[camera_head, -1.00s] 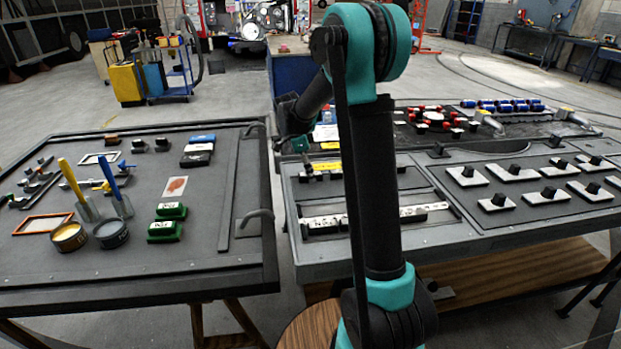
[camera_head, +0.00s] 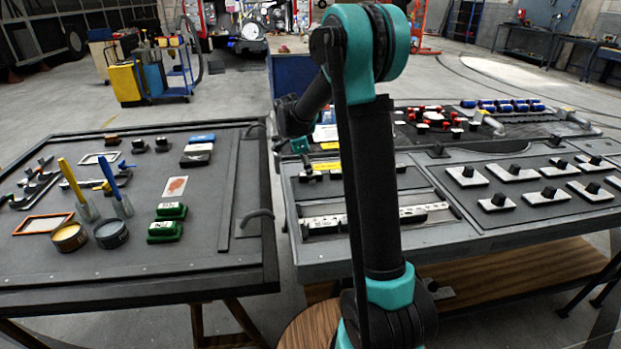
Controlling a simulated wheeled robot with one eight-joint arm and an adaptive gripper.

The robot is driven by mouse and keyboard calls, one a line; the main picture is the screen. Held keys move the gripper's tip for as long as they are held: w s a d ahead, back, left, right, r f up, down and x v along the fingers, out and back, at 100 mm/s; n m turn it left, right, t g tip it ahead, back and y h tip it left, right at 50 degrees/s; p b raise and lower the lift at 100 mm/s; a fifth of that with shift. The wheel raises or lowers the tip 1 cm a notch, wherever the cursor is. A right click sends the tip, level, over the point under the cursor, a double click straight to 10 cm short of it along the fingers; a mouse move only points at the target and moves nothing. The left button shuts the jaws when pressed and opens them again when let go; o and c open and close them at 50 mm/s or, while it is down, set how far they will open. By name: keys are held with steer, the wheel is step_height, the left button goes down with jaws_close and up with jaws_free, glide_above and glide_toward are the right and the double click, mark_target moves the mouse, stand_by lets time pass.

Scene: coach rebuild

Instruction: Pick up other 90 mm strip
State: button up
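My gripper (camera_head: 284,143) is small and dark at the end of my arm, over the gap between the two benches near the back left corner of the right bench. Its fingers are too small and dark to tell open from shut. A pale marked strip (camera_head: 335,222) lies in the recessed tray of the right bench. My upright arm link hides its middle part. A pale strip piece (camera_head: 412,213) shows to the right of the link; I cannot tell whether it is the same strip. No 90 mm label is readable. My gripper is apart from these strips, farther back.
The left bench (camera_head: 100,275) holds brushes, two tins (camera_head: 110,234), green blocks (camera_head: 166,230), frames and clamps. The right bench (camera_head: 480,240) has several white plates with black knobs (camera_head: 508,172). A gap separates the benches.

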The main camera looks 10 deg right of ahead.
jaws_close()
steer(key=shift+r, duration=0.1)
